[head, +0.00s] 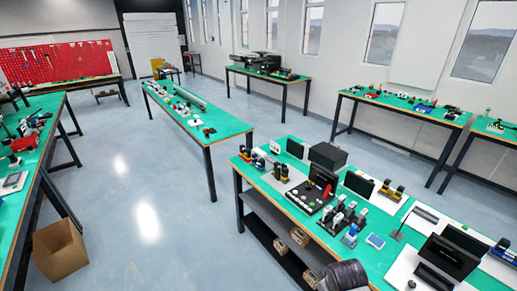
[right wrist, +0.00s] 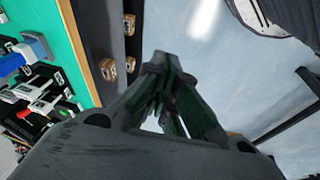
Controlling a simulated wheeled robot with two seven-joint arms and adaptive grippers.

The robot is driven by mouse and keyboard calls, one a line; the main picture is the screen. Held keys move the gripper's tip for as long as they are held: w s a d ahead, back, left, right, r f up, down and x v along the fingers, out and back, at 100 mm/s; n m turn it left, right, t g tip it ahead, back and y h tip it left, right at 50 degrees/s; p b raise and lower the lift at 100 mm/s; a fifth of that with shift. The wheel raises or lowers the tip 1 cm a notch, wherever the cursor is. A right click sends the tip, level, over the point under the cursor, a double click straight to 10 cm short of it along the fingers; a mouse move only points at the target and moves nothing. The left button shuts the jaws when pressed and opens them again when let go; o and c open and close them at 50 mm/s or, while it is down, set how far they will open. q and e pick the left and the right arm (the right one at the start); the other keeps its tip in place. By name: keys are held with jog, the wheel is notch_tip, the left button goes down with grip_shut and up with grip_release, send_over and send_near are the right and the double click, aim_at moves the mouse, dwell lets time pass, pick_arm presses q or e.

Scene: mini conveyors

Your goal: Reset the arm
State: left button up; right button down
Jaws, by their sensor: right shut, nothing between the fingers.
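My right gripper (right wrist: 165,62) shows in the right wrist view, its dark and green fingers drawn together at the tips with nothing between them. It hangs in the air beside the green-topped table (right wrist: 68,28), over the dark lower shelf side and the grey floor. In the head view, a dark rounded link of my own arm shows at the bottom edge, by the near table's front edge. The right gripper itself cannot be made out there. My left gripper is in neither view.
The near table (head: 283,207) carries several small machines, a black box (head: 327,156) and a flat blue device (head: 375,241). Small brown blocks (head: 299,237) lie on its shelf. A cardboard box (head: 60,250) stands on the floor at left. The floor (head: 150,190) between tables is clear.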

jog(key=shift+s+r+m, duration=2)
jog(key=shift+s+r, duration=0.6)
jog(key=shift+s, duration=2.1)
notch_tip(320, 180, down, 35)
jog(key=s+d+g+b, duration=0.1)
jog(key=s+b, duration=0.1)
jog(key=s, duration=0.1)
jog(key=s+d+f+b, duration=0.1)
jog(key=s+d+f, duration=0.1)
jog(key=s+f, duration=0.9)
jog(key=s+d+f+g+b, duration=0.1)
jog(key=s+d+f, duration=0.1)
jog(key=s+f, duration=0.8)
jog(key=shift+s+f, duration=0.35)
jog(key=shift+s, duration=0.1)
